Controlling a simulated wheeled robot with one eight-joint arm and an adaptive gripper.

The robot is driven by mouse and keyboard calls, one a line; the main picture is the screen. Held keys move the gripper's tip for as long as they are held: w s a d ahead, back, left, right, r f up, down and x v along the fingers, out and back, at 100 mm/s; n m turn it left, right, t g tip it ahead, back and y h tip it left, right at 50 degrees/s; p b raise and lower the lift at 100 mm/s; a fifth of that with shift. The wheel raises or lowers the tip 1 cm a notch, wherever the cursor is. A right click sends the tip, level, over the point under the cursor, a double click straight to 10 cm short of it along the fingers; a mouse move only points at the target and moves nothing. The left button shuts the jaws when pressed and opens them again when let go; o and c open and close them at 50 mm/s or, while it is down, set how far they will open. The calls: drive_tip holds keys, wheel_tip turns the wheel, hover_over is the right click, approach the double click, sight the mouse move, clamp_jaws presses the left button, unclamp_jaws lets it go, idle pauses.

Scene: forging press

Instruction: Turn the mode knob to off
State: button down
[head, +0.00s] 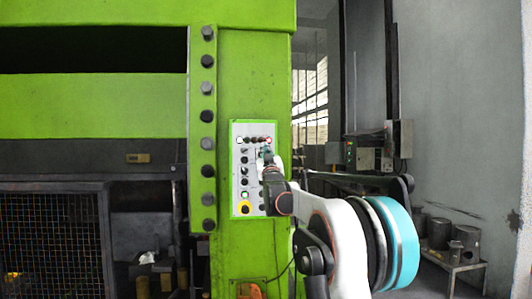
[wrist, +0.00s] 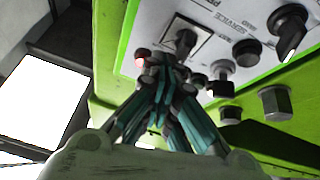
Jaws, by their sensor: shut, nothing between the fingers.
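A pale control panel (head: 239,200) is on the green press column, with rows of dark knobs and buttons. In the wrist view the panel (wrist: 222,15) is tilted and close. A dark knob (wrist: 186,38) sits on a pale square plate there, near the lettering "SERVICE". Another knob with a white pointer mark (wrist: 291,35) is to its right. I cannot read which one is the mode knob. My gripper (wrist: 163,62) is shut and empty, its fingertips just beside and below the square-plate knob; contact cannot be told. In the head view my gripper (head: 265,154) covers the panel's upper right.
A column of large bolts (head: 207,115) stands left of the panel. Hexagonal bolt-like heads (wrist: 276,103) are close in the wrist view. A low table with metal cylinders (head: 455,255) is at right.

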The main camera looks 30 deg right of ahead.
drive_tip(key=shift+w+a+r, duration=0.15)
drive_tip(key=shift+a, duration=0.25)
idle(0.9)
drive_tip(key=shift+r, duration=0.2)
drive_tip(key=s+a+b, duration=0.1)
drive_tip(key=s+a, duration=0.2)
drive_tip(key=s, duration=0.4)
drive_tip(key=shift+s+a, duration=0.2)
drive_tip(key=shift+s, duration=0.1)
idle(0.3)
idle(0.4)
